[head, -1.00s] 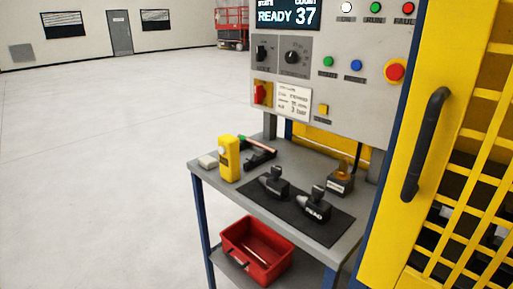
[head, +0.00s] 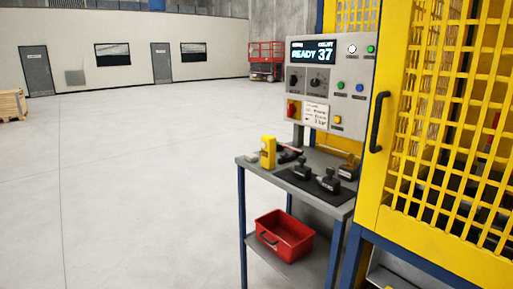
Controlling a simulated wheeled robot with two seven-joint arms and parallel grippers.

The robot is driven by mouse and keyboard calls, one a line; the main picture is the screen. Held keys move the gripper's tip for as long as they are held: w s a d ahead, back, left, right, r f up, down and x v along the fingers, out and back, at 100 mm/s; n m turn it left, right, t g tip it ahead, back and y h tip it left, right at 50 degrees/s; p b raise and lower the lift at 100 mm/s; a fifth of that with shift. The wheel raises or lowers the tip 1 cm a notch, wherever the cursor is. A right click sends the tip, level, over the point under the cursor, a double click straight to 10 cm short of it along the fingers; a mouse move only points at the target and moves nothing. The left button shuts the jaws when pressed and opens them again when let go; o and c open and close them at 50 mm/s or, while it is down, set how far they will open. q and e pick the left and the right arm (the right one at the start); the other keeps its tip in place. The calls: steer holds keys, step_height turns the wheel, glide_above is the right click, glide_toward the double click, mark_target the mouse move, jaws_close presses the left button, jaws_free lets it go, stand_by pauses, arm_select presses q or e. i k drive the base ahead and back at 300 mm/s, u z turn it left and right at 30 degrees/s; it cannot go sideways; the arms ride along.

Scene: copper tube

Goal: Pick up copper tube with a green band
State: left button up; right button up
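A thin copper-coloured tube (head: 291,149) lies at the back left of the grey bench top, partly hidden behind a yellow device (head: 268,152). It is very small here, and I cannot make out a green band on it now. A dark object (head: 287,157) is just in front of the tube; I cannot tell whether they touch. Neither of my grippers is in the head view.
The bench (head: 252,165) has dark tools on a black mat and a red bin (head: 284,236) on its lower shelf. A control panel (head: 329,85) stands behind it. A yellow mesh cage (head: 440,130) blocks the right. Open floor (head: 130,190) lies left.

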mark_target(299, 151)
steer(key=u, duration=1.1)
steer(key=i, duration=2.7)
steer(key=z, duration=0.75)
